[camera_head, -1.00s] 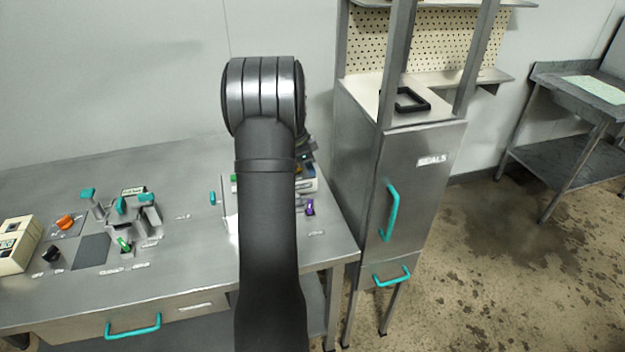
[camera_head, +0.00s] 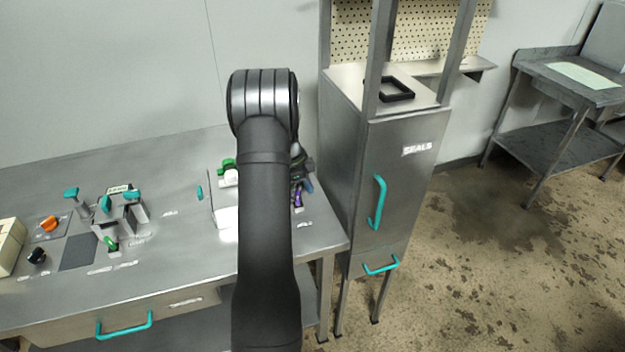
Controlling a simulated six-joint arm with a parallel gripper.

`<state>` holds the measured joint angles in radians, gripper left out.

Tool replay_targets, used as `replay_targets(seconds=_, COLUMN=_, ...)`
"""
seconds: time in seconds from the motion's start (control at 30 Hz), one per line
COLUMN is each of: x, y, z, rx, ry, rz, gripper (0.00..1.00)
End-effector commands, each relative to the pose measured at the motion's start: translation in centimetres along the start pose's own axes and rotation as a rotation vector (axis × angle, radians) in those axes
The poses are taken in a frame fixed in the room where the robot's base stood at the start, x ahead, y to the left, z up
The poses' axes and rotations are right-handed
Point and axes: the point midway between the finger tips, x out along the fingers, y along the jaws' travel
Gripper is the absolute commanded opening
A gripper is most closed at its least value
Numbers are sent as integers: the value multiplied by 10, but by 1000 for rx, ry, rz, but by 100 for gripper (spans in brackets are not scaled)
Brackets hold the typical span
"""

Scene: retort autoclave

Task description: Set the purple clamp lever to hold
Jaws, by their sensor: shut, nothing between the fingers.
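The purple clamp lever (camera_head: 298,196) shows as a small upright piece at the right end of the steel bench, just right of my arm. My dark arm stands in front of it and hides much of the fixture around it. My gripper (camera_head: 307,183) shows only in part, as dark and grey pieces past the arm's right edge. It is shut with nothing in it, close to the purple lever in the picture. I cannot tell whether they touch. The lever's label and exact setting are too small to read.
A green-topped part (camera_head: 227,165) stands left of my arm. Teal levers (camera_head: 105,203), an orange knob (camera_head: 49,223) and a black knob (camera_head: 37,256) are on the left of the bench (camera_head: 180,255). A steel SEALS cabinet (camera_head: 400,185) stands close on the right.

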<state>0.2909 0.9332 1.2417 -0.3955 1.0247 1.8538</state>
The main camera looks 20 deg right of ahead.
Motion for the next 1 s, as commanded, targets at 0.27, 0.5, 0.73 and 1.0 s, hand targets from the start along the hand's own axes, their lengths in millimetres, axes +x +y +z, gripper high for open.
replay_targets(seconds=0.27, x=-5, y=0, z=14, rx=1, ry=0, rz=1, gripper=0)
replay_targets(seconds=0.5, x=-5, y=0, z=14, rx=1, ry=0, rz=2, gripper=0)
replay_targets(seconds=0.73, x=-8, y=-1, z=21, rx=-109, ry=0, rz=-38, gripper=0)
replay_targets(seconds=1.0, x=-13, y=-1, z=36, rx=-248, ry=0, rz=-85, gripper=0)
